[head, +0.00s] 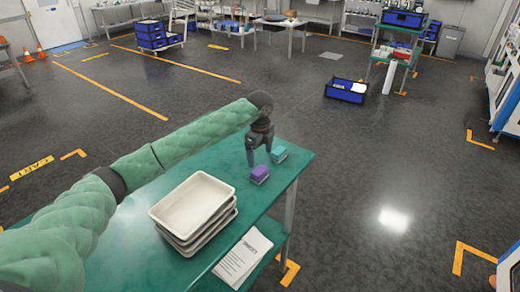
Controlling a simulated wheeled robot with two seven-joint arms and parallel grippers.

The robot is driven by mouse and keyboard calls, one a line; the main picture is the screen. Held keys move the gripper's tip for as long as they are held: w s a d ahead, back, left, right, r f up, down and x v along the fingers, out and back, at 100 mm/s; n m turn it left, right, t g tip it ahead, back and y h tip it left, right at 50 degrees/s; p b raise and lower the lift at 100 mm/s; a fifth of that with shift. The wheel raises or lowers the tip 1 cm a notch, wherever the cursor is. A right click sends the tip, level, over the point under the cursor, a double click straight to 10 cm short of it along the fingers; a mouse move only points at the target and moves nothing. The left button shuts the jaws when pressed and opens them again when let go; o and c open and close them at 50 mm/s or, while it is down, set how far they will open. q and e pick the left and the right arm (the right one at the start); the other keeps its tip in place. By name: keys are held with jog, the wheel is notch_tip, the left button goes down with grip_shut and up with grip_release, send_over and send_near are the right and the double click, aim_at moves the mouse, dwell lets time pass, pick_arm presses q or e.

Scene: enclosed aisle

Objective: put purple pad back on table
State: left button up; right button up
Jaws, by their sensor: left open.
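The purple pad (260,173) lies on the green table (215,158) near its far right corner. A teal pad (279,154) lies just behind and to the right of it. My left gripper (260,157) points down over the table with its fingers apart, right beside the two pads. I see nothing held between its fingers. The purple pad appears just in front of the fingers; whether they touch it I cannot tell. My right gripper is not in view.
A stack of cream trays (192,205) stands on the table, left of the pads. A paper sheet (243,257) lies on a lower shelf. A blue crate (346,90) stands on the floor beyond. Open floor lies to the right.

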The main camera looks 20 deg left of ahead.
pick_arm(q)
notch_tip(320, 180, up, 4)
jog(key=shift+r+b, duration=0.25)
jog(key=shift+b, duration=0.45)
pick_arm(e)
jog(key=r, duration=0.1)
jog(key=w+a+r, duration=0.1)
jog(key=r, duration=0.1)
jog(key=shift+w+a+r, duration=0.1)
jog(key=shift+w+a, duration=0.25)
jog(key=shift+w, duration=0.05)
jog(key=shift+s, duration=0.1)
